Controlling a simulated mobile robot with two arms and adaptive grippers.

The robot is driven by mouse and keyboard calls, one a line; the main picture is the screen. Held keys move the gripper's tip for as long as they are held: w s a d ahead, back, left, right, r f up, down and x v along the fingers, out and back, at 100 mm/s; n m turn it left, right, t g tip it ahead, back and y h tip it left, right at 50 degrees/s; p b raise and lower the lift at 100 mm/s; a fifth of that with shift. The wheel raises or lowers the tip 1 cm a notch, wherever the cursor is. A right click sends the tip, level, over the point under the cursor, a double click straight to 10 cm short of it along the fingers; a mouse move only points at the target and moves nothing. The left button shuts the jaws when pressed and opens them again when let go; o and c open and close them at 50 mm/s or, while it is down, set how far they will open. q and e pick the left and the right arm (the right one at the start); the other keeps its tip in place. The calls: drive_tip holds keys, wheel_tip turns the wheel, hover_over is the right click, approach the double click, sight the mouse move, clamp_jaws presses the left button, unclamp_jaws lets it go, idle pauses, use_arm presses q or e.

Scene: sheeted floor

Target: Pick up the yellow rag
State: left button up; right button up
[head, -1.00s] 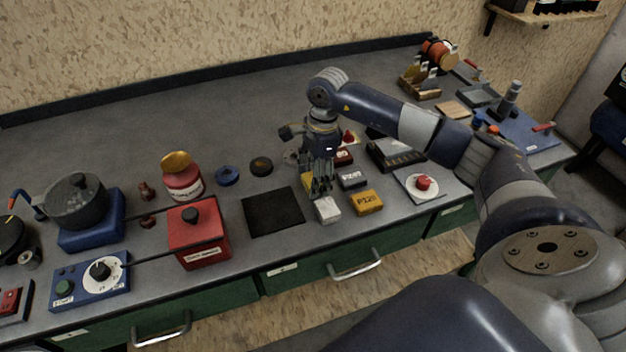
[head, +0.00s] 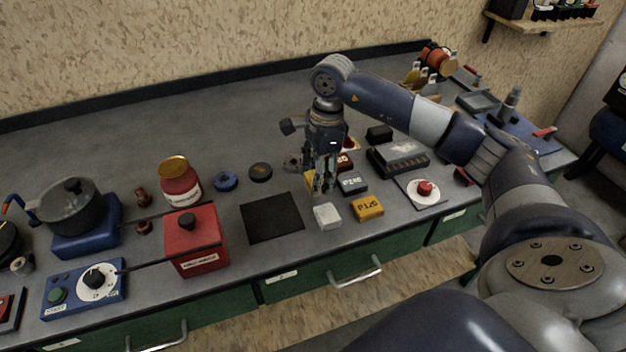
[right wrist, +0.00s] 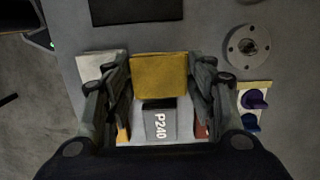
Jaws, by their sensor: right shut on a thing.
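The yellow rag (right wrist: 160,75) is a folded, flat yellow piece between the fingertips of my right gripper in the right wrist view. In the head view only a yellow edge of the rag (head: 309,183) shows beside the fingers. My right gripper (head: 322,190) points down over the bench and is shut on the rag. Its two fingers flank the rag in the right wrist view (right wrist: 160,85). I cannot tell whether the rag is clear of the bench top. My left gripper is not in view.
Close around are a white block (head: 327,216), a yellow P120 block (head: 367,207), a grey P240 block (head: 352,186) and a red block (head: 344,162). A black mat (head: 272,218) lies left of them. A red box (head: 196,243) stands farther left.

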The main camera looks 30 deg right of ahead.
drive_tip(key=s+b, duration=0.1)
drive_tip(key=s, duration=0.4)
drive_tip(key=s+r+b, duration=0.1)
drive_tip(key=s, duration=0.3)
drive_tip(key=s+b, duration=0.1)
drive_tip(key=s, duration=0.4)
drive_tip(key=shift+s+a+r+b, duration=0.15)
drive_tip(key=shift+s+a+b, duration=0.15)
drive_tip(key=shift+b, duration=0.05)
